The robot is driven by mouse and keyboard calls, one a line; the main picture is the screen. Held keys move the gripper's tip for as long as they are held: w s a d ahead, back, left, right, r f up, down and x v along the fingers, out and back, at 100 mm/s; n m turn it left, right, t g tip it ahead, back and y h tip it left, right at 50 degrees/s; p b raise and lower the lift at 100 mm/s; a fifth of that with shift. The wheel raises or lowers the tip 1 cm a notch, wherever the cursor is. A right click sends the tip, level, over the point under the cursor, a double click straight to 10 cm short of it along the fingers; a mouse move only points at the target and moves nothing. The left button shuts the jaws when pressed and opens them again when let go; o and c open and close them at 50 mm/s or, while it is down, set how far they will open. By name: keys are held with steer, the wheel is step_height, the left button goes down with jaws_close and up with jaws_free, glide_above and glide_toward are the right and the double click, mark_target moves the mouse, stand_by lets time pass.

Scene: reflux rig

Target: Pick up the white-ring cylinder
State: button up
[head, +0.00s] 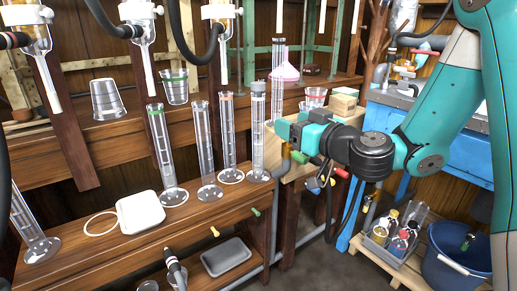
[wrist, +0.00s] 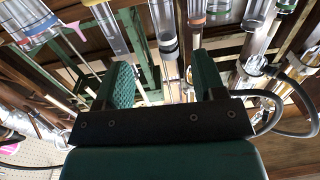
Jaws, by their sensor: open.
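Several tall clear cylinders stand on the wooden bench. The one nearest my gripper (head: 283,130) has a pale grey-white band near its top; I take this as the white-ring cylinder (head: 258,135), though the ring colour is hard to tell. It stands upright on the bench's right end. In the wrist view, my gripper's two teal fingers (wrist: 164,80) are apart. A clear cylinder with dark and pale bands (wrist: 165,35) shows beyond the gap; I cannot tell whether it is the same one.
Glassware hangs above.

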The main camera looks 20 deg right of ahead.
mark_target(254, 109)
steer(key=p+x, duration=0.4)
steer(key=x, duration=0.4)
steer(key=shift+w+a, duration=0.25)
steer(key=shift+w, duration=0.05)
steer(key=p+x, duration=0.2)
steer(key=x, duration=0.2)
steer(key=shift+w+a, duration=0.15)
steer(key=shift+a, duration=0.1)
steer(key=shift+w+f, duration=0.1)
steer(key=shift+w, duration=0.25)
steer(key=c, duration=1.1)
jaws_close()
